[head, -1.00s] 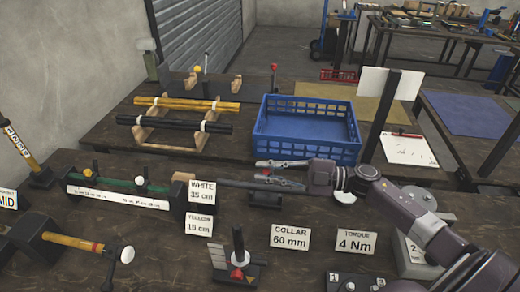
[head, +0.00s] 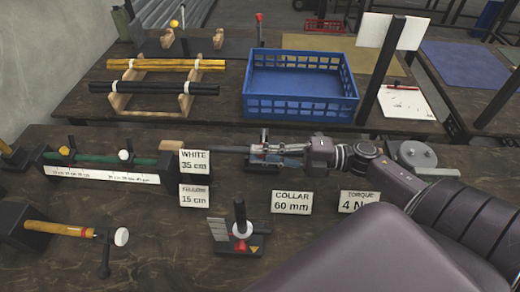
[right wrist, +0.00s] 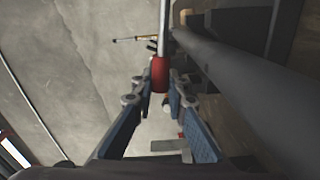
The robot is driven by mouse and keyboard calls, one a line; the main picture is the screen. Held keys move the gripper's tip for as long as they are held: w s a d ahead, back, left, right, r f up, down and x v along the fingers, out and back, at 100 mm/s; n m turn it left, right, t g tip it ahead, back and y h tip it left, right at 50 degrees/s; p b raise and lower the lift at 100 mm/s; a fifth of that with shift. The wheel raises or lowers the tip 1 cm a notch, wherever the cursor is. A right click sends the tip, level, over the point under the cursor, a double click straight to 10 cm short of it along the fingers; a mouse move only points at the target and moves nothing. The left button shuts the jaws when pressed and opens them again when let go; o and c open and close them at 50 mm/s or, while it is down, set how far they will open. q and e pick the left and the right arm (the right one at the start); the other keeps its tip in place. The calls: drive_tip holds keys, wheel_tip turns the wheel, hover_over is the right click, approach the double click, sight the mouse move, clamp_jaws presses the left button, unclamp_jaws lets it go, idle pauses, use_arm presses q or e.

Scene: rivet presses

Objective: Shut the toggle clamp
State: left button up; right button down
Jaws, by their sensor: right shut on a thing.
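The toggle clamp (head: 257,168) stands on the near bench at the right end of a dark rod (head: 222,149). It is small in the head view and mostly covered by my right gripper (head: 266,153). In the right wrist view, the clamp's handle (right wrist: 160,74) has a red grip and a pale metal shaft. The grip lies between the fingertips of my right gripper (right wrist: 157,88), which is shut on it. I cannot tell the exact position of the clamp arm. My left gripper is in neither view.
Signs for collar (head: 291,202) and torque (head: 358,202) stand in front. A small fixture with a black post (head: 240,212) is nearer. A blue crate (head: 300,105) stands behind. My purple arm covers the lower right.

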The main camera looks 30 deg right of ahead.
idle(0.3)
drive_tip(key=c, duration=1.9)
unclamp_jaws()
wheel_tip(320, 180, up, 10)
